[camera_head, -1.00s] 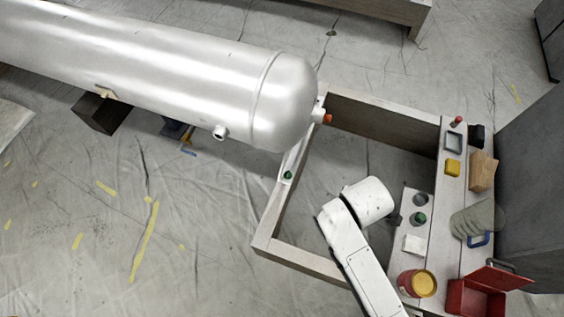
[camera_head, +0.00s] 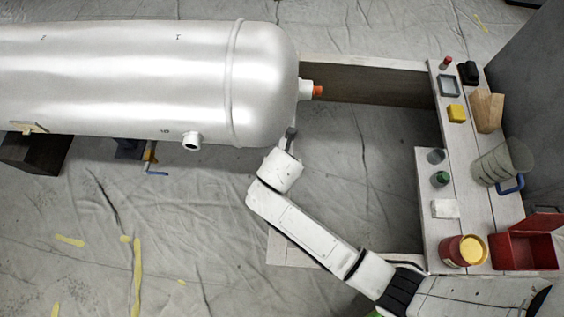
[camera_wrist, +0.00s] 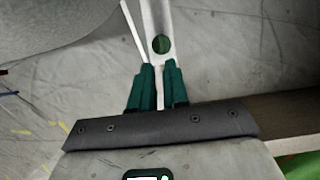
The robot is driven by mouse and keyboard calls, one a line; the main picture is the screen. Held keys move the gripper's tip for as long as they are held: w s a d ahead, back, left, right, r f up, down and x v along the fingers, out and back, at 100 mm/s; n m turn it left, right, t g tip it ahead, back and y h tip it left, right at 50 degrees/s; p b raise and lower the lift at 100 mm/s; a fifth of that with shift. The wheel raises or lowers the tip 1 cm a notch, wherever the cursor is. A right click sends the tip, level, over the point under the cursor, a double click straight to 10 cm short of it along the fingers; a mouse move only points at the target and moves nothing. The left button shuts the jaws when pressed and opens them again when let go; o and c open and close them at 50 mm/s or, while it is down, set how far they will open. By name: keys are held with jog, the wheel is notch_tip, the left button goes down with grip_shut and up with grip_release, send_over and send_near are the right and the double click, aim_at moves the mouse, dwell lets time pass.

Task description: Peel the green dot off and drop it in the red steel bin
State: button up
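The green dot (camera_wrist: 161,44) is a small round disc on a narrow pale strip in the wrist view, just beyond my fingertips. My gripper (camera_wrist: 158,66) has two dark green fingers, parted by a narrow gap with nothing held between them. In the head view my gripper (camera_head: 290,135) is beside the rounded end of the silver tank, and the dot is hidden there. The red steel bin (camera_head: 525,252) stands at the front right of the bench with its lid raised.
The silver tank (camera_head: 140,80) fills the upper left. The pale bench (camera_head: 455,215) holds a red can (camera_head: 463,250), a green-topped item (camera_head: 440,179), a yellow block (camera_head: 457,113), a white block (camera_head: 445,208) and a clear jug (camera_head: 500,165). Sheeted floor (camera_head: 350,190) lies clear inside the frame.

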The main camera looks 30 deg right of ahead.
jog(key=b+x, duration=0.4)
jog(key=x, duration=0.5)
jog(key=shift+d, duration=0.1)
jog(key=shift+c, duration=0.3)
grip_shut()
jog(key=shift+r+p, duration=2.6)
jog(key=shift+p, duration=0.4)
notch_tip(320, 180, up, 4)
jog(key=p, duration=0.4)
jog(key=shift+f+p, duration=0.15)
jog(key=shift+p, duration=0.15)
dwell(1.3)
